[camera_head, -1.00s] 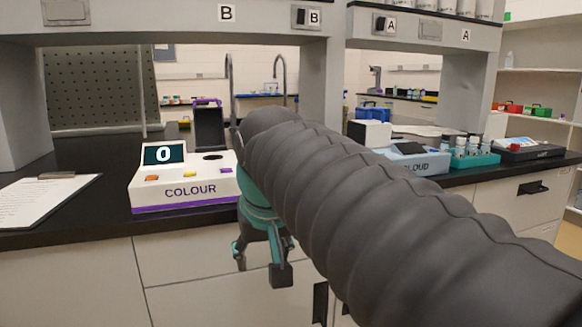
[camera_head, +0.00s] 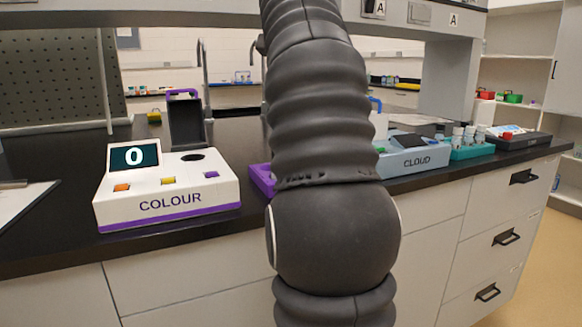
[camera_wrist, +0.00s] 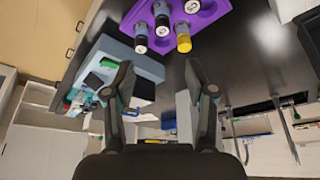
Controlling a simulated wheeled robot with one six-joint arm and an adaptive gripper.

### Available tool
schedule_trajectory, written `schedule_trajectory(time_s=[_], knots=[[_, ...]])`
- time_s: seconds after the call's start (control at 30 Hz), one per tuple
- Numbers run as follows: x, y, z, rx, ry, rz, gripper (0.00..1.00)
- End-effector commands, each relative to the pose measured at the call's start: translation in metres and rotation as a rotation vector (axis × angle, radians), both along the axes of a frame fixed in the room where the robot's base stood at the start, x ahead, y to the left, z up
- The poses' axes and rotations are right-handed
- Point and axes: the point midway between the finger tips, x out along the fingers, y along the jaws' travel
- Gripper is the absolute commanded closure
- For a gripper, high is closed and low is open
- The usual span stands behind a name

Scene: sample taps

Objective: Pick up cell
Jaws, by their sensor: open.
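In the wrist view, several small cells stand in a purple tray at the top of the picture, its rim showing (camera_wrist: 215,14). One cell (camera_wrist: 183,40) has a yellow top. Other cells (camera_wrist: 141,40) look dark with pale tops. My gripper (camera_wrist: 157,75) is open, with nothing between its fingers. The cells lie beyond the fingertips, apart from them. In the head view, only the left end of the purple tray (camera_head: 261,180) shows beside my arm; the cells and my gripper are hidden behind the arm.
The white COLOUR meter (camera_head: 165,190), reading 0, stands left of the tray on the black counter. The CLOUD meter (camera_head: 415,162) stands to the right, beside a teal rack of bottles (camera_head: 470,150). A clipboard (camera_head: 15,205) lies at far left. Overhead shelving and an upright stand behind.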

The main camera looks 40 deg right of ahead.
Motion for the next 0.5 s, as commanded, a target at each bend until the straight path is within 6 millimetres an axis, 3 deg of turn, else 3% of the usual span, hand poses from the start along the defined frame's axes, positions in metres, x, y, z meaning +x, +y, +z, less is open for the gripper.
schedule_trajectory(time_s=[0.27,0.5], knots=[[0.003,-0.009,-0.023,0.001,0.001,-0.007,0.44],[0.012,-0.022,-0.064,0.001,0.002,-0.006,0.44]])
